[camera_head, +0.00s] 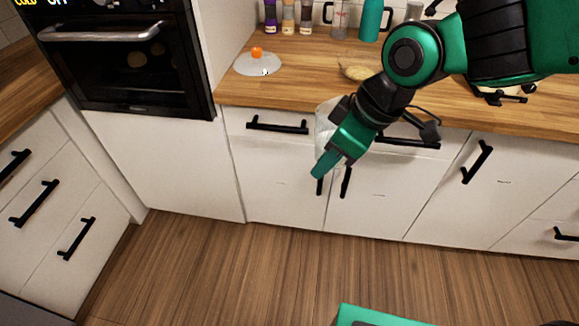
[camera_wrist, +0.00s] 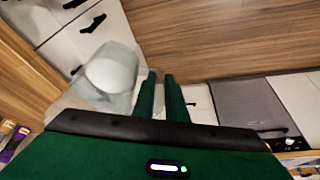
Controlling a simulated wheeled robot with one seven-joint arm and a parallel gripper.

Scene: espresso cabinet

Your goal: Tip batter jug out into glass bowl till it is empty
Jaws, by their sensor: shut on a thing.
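The batter jug (camera_head: 324,122) is see-through and partly hidden behind my gripper (camera_head: 326,168) in the head view. It hangs in front of the white drawers, just below the counter's front edge. In the wrist view the jug (camera_wrist: 122,60) is left of my gripper's two close fingers (camera_wrist: 161,90), with a pale white mass (camera_wrist: 110,72) inside. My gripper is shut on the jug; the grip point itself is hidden. A shallow yellowish round thing (camera_head: 356,70) sits on the counter, partly behind my arm; I cannot tell if it is the glass bowl.
The wooden counter (camera_head: 300,82) runs across the back. A glass lid with an orange knob (camera_head: 257,60) lies at its left, near the oven (camera_head: 130,50). Bottles (camera_head: 288,18) and a teal flask (camera_head: 370,20) stand behind. Black handles (camera_head: 276,126) stick out from the drawers. The floor is clear.

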